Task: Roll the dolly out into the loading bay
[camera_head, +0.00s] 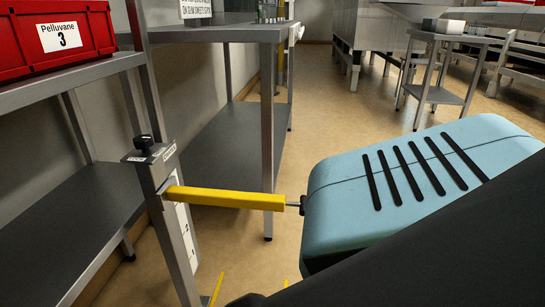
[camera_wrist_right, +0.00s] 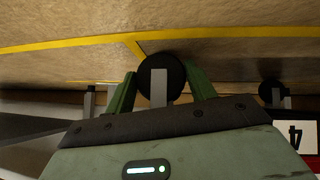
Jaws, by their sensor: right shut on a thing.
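In the right wrist view, the green fingers of my right gripper (camera_wrist_right: 157,82) are on either side of a black round part (camera_wrist_right: 160,66) with a grey upright strip. The gripper is shut on this part. I cannot tell whether it belongs to the dolly. A second black disc (camera_wrist_right: 270,91) shows to the right, near a white label (camera_wrist_right: 295,138) with an upside-down 4. No dolly can be made out as a whole in either view. My left gripper is out of view, and the right one does not show in the head view.
A grey post (camera_head: 165,205) carries a yellow bar (camera_head: 225,198) that reaches to a light blue slotted hood (camera_head: 340,225). A red crate (camera_head: 20,50) marked 3 sits on a left shelf. Floor (camera_head: 330,110) shows clear between.

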